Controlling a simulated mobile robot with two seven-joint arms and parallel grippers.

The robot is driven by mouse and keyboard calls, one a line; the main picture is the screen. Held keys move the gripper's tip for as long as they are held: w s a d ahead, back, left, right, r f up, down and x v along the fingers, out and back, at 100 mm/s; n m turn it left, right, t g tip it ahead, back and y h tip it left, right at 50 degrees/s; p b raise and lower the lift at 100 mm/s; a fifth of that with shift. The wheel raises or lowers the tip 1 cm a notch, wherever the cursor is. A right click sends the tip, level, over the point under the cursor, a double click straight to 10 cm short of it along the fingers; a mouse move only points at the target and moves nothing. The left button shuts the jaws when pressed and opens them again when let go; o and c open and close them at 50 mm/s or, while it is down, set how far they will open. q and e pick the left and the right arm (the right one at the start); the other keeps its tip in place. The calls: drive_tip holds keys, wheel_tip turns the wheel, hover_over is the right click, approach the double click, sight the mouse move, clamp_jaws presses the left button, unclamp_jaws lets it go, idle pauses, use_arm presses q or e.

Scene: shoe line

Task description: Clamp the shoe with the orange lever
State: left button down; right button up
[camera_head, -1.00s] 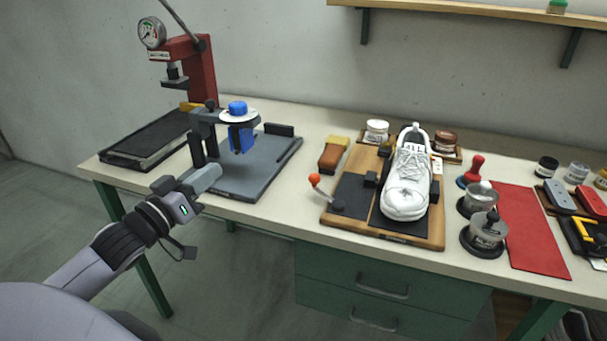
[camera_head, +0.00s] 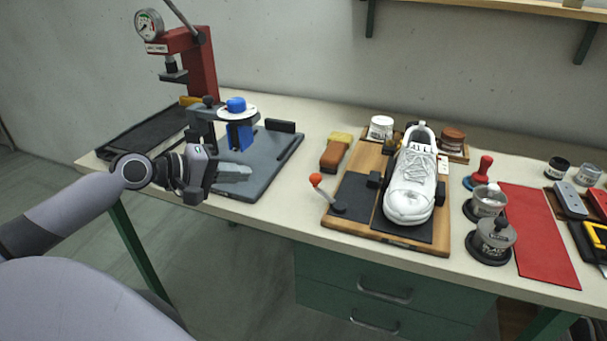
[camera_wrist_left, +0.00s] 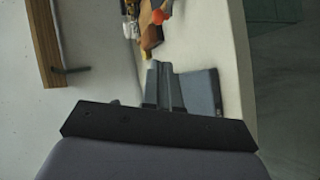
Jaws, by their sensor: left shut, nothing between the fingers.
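The white shoe (camera_head: 410,185) sits toe toward me on the wooden clamp board (camera_head: 335,225), between dark blocks. The orange-knobbed lever (camera_head: 316,180) stands at the board's left side, its knob raised above a dark base. The orange knob (camera_wrist_left: 157,17) also shows near the top of the left wrist view. My left gripper (camera_head: 248,173) is shut and empty, pointing right over the front of the grey plate, well left of the lever. Its fingers (camera_wrist_left: 162,70) lie together in the left wrist view. My right gripper is not in view.
A blue-topped fixture (camera_head: 238,115) stands on the grey plate (camera_head: 275,150), just behind my left gripper. A red press (camera_head: 190,65) is at the back left. A brush (camera_head: 335,152) lies behind the lever. Bare tabletop (camera_head: 300,200) separates plate and board.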

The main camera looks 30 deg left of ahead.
use_arm(q)
drive_tip(key=shift+d+r+g+h, duration=0.4)
drive_tip(key=shift+d+h, duration=0.15)
drive_tip(key=shift+h, duration=0.15)
drive_tip(key=shift+w, duration=0.1)
approach(311, 178)
drive_tip(key=shift+x, duration=3.45)
